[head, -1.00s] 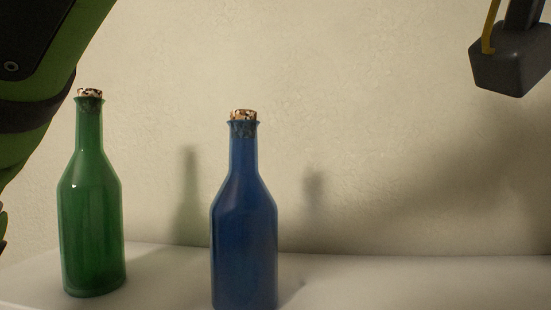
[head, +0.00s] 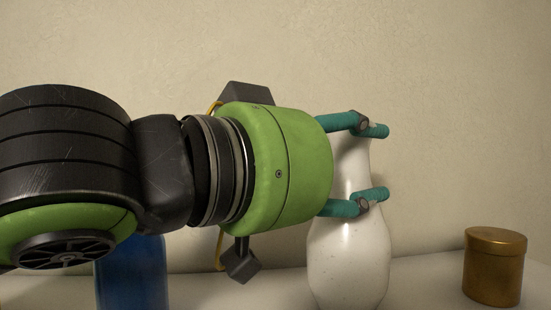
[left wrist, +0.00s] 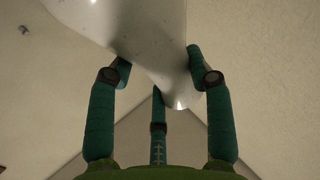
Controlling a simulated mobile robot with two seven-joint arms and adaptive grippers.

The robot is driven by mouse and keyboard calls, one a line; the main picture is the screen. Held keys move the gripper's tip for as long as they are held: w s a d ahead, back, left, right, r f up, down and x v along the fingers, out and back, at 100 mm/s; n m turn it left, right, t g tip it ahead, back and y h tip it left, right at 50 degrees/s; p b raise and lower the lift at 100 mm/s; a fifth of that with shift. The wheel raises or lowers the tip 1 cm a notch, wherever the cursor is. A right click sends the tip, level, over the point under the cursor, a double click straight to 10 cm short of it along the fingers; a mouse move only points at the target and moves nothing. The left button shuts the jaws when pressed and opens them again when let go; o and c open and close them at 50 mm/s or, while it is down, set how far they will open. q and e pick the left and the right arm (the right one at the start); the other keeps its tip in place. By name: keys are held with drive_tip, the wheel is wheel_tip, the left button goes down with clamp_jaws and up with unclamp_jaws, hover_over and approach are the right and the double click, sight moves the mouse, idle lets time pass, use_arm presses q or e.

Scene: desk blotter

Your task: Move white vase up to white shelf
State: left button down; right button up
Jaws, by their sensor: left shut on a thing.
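The white vase (head: 347,250) stands roughly upright right of centre in the head view, its lower end cut off by the picture's edge. My left gripper (head: 378,163), with teal fingers, comes from the left and is shut on the vase's neck. In the left wrist view the white vase (left wrist: 130,30) lies between the fingers. A white surface (head: 420,290), possibly the white shelf, runs along the bottom behind the vase. Whether the vase's base rests on it is not visible. My right gripper is not in view.
A brass-coloured lidded tin (head: 493,268) stands on the white surface at the far right. A blue bottle (head: 130,275) stands at the left, its top hidden by my left arm. The surface between the vase and tin looks clear. A plain wall rises behind.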

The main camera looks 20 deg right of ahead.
use_arm(q)
drive_tip(key=shift+w+a, duration=0.1)
drive_tip(key=shift+w, duration=0.05)
drive_tip(key=shift+f, duration=0.3)
drive_tip(key=c, duration=0.5)
unclamp_jaws()
drive_tip(key=shift+r, duration=0.1)
drive_tip(key=shift+r, duration=0.3)
drive_tip(key=shift+b+v, duration=1.85)
drive_tip(key=shift+v, duration=4.15)
drive_tip(key=shift+f, duration=0.1)
